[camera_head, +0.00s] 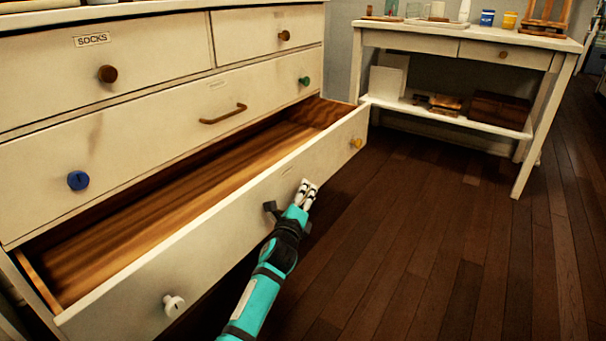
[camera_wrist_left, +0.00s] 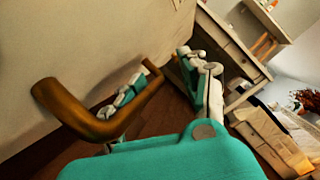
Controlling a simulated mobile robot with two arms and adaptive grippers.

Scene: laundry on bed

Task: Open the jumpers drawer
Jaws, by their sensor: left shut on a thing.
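The white chest's bottom drawer (camera_head: 215,228) is pulled well out, and its bare wooden inside shows empty. A small label on its front is too faint to read, so I cannot tell which drawer is named jumpers. My left gripper (camera_head: 308,190) is at the middle of this drawer's front, shut on its bar handle (camera_head: 271,208). In the left wrist view the brown metal handle (camera_wrist_left: 95,125) runs between the fingers of my left gripper (camera_wrist_left: 165,88). My right gripper is in neither view.
The drawer above, with a bar handle (camera_head: 224,115), is shut, as is the socks drawer (camera_head: 60,72). A white knob (camera_head: 174,305) and a yellow knob (camera_head: 356,143) stick out from the open drawer. A white table (camera_head: 400,42) stands at the back right. The wooden floor (camera_head: 420,240) is clear.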

